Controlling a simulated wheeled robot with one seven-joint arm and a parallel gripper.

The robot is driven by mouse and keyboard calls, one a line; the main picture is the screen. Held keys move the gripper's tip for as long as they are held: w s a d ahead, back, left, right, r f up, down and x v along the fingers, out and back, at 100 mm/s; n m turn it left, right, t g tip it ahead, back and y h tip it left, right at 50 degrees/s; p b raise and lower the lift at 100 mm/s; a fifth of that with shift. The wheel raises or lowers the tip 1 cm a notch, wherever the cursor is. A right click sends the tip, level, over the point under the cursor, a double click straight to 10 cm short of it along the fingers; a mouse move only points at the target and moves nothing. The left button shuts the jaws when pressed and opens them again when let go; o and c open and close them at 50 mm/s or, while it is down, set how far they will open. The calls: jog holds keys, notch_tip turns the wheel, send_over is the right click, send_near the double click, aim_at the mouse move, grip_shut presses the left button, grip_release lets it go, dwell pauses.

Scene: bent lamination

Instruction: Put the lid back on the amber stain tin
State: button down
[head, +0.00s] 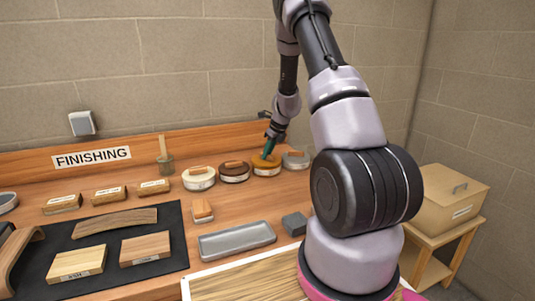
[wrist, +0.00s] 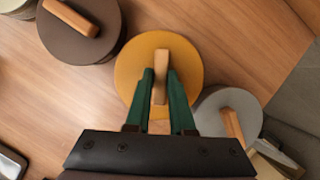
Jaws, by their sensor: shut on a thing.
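The amber lid (wrist: 185,62) is a round yellow-orange disc with a wooden bar handle (wrist: 160,62). My gripper (wrist: 160,78) has its green fingers on either side of this handle and is shut on it. In the head view my gripper (head: 268,153) reaches down to the amber lid (head: 260,161) in the back row. The pale side of the amber stain tin (head: 266,172) shows directly beneath the lid. The lid looks roughly level over the tin; I cannot tell whether it is fully seated or slightly above. The tin's rim is hidden.
A brown-lidded tin (head: 234,172) stands close left and a grey-lidded tin (head: 296,160) close right. A cream-lidded tin (head: 199,178) is farther left. A grey tray (head: 237,240) and a dark block (head: 294,223) lie in front. Bare bench lies between row and tray.

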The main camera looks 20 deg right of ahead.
jog(key=c, duration=0.7)
grip_release()
jog(key=shift+o, duration=0.3)
jog(key=o, duration=0.4)
jog(key=shift+r, duration=3.55)
